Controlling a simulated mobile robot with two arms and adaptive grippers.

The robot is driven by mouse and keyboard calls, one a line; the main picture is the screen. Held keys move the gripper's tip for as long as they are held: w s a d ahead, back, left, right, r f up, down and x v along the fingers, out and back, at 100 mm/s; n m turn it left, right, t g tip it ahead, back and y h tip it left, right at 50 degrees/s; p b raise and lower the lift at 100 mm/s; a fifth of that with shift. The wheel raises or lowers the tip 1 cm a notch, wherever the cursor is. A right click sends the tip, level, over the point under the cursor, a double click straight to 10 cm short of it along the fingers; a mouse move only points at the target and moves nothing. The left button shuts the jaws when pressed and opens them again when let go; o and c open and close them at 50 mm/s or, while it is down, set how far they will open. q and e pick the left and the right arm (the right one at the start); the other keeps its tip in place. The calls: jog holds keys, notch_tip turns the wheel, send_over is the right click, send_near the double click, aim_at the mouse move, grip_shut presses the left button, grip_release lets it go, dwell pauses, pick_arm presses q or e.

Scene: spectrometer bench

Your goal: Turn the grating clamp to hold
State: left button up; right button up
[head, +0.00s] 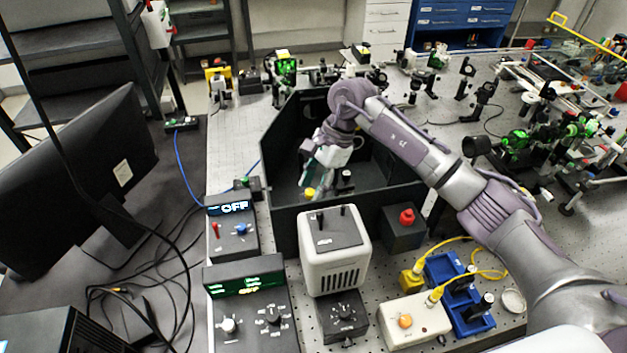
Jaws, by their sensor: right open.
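My right arm reaches in from the right over the black-walled enclosure (400,194) on the bench. My right gripper (311,182) is open and points down inside the enclosure, just above a small yellow knob (309,193). A small dark post with a light top (346,178) stands to the right of the knob. I cannot tell which of these small parts is the grating clamp, nor whether my fingers touch the knob. My wrist and forearm hide part of the enclosure's inside. My left gripper is not in view.
A white box (333,250), a red-button box (405,228) and a controller reading OFF (233,232) stand in front of the enclosure. A blue tray (462,295) is at the front right. A monitor (75,170) stands left. Optics crowd the back and right.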

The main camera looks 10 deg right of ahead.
jog(key=shift+a+f, duration=0.1)
grip_shut()
dwell(0.3)
